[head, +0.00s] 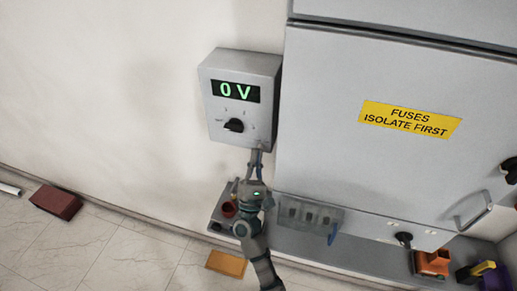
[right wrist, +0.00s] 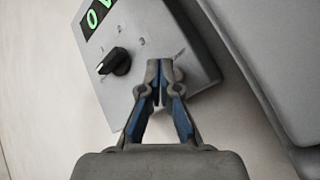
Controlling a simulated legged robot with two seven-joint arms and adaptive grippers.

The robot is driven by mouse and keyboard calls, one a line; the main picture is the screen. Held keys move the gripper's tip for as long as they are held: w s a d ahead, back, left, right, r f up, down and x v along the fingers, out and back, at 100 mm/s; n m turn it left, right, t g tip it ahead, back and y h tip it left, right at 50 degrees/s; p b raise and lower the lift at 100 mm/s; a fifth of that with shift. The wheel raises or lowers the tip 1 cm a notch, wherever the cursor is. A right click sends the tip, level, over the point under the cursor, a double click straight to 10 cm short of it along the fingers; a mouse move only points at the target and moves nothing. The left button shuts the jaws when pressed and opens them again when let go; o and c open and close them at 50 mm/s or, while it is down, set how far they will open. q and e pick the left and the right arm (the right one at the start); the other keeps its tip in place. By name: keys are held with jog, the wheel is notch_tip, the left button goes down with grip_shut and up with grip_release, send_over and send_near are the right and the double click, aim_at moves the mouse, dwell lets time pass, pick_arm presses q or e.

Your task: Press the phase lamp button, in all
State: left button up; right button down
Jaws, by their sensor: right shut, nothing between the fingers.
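A grey wall box (head: 262,69) carries a display (head: 236,91) with green "0 V" and a black knob (head: 234,125) among small markings. The box face (right wrist: 136,48) and the knob (right wrist: 116,61) also show in the right wrist view. My right gripper (head: 256,158) is at the lower edge of the box in the head view. In the right wrist view its fingertips (right wrist: 160,70) are together and empty, in front of the lower face, right of the knob. I cannot tell whether they touch it. I make out no lamp button; the fingers may hide it. My left gripper is not in view.
A large grey cabinet (head: 380,75) with a yellow "FUSES ISOLATE FIRST" label (head: 410,118) stands right of the box. A shelf below it holds a clear-covered block (head: 308,214) and an orange part (head: 432,262). A red-brown block (head: 56,202) lies on the floor. The wall left is clear.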

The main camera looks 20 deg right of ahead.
jog(key=shift+d, duration=0.15)
jog(key=shift+w+d+b, duration=0.2)
jog(key=shift+w+b, duration=0.1)
jog(key=shift+w, duration=0.05)
dwell(0.6)
dwell(0.3)
jog(key=shift+s+a, duration=0.4)
jog(key=shift+s, duration=0.35)
jog(key=shift+s+a+b, duration=0.35)
jog(key=shift+s+a, duration=0.4)
jog(key=shift+s, duration=0.3)
jog(key=shift+s+a+b, duration=0.3)
jog(key=shift+s+a, duration=0.4)
jog(key=shift+s, duration=0.3)
jog(key=shift+y, duration=0.3)
